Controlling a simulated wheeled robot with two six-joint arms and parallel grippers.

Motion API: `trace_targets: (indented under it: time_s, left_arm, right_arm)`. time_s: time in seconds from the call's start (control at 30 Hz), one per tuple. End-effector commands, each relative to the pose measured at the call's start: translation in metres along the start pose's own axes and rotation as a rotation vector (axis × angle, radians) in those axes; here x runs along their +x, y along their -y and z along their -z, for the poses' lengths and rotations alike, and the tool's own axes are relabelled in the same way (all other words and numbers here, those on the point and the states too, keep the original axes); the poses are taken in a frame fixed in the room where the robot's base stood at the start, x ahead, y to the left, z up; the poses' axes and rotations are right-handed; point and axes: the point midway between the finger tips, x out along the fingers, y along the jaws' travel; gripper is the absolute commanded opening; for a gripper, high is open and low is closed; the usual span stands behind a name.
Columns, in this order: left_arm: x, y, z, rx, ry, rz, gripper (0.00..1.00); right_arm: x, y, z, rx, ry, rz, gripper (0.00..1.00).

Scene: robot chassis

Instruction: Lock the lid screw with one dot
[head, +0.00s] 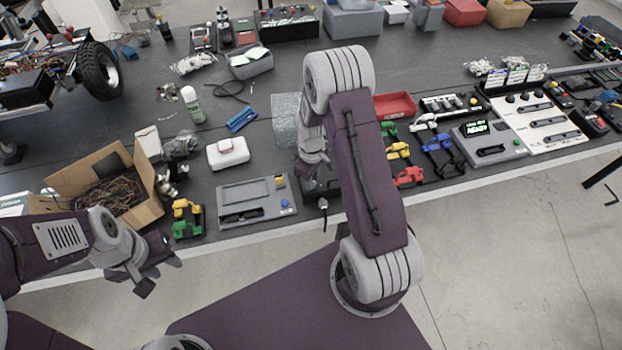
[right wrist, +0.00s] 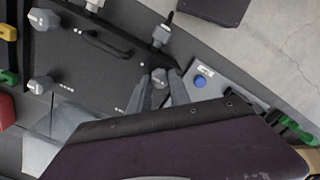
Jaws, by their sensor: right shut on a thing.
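A dark lid panel (right wrist: 85,55) with a black handle (right wrist: 102,42) fills the left of the right wrist view. My right gripper (right wrist: 160,84) is shut on a grey screw knob (right wrist: 159,76) at the lid's right part. In the head view my right arm mostly hides the lid. My left gripper (head: 160,272) is open and empty before the bench.
A grey panel with a blue button (right wrist: 201,81) lies close beside the lid; it also shows in the head view (head: 255,212). A green and yellow tool (head: 186,218), a cardboard box (head: 146,180) and a white case (head: 227,153) are to the left. Several clamps lie right.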

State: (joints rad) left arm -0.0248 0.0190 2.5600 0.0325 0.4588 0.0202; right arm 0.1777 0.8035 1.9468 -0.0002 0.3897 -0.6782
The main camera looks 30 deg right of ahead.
Motion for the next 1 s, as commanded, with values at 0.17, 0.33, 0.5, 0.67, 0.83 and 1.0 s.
trace_targets:
  time_s: [0.17, 0.33, 0.5, 0.67, 0.83, 1.0]
  left_arm:
    - [-0.0018, 0.0, 0.0002, 0.0, 0.0, 0.0, 0.36]
    - [-0.0035, -0.0001, 0.0004, 0.0, 0.0, 0.0, 0.36]
    - [-0.005, -0.0001, 0.0005, 0.0, 0.0, 0.0, 0.36]
    - [-0.0063, -0.0001, 0.0007, 0.0, 0.0, 0.0, 0.36]
    - [-0.0076, -0.0001, 0.0008, 0.0, 0.0, 0.0, 0.36]
    - [-0.0088, -0.0002, 0.0009, 0.0, 0.0, 0.0, 0.36]
  right_arm:
    - [0.0, 0.0006, -0.0014, 0.104, 0.004, 0.003, 0.0]
    - [0.0, 0.0008, -0.0016, 0.254, 0.005, 0.003, 0.0]
    - [0.0001, 0.0009, -0.0017, 0.417, 0.006, 0.003, 0.0]
    - [0.0002, 0.001, -0.0018, 0.569, 0.006, 0.003, 0.0]
    - [0.0002, 0.0012, -0.0019, 0.73, 0.007, 0.002, 0.0]
    - [0.0003, 0.0013, -0.0019, 0.892, 0.007, 0.002, 0.0]
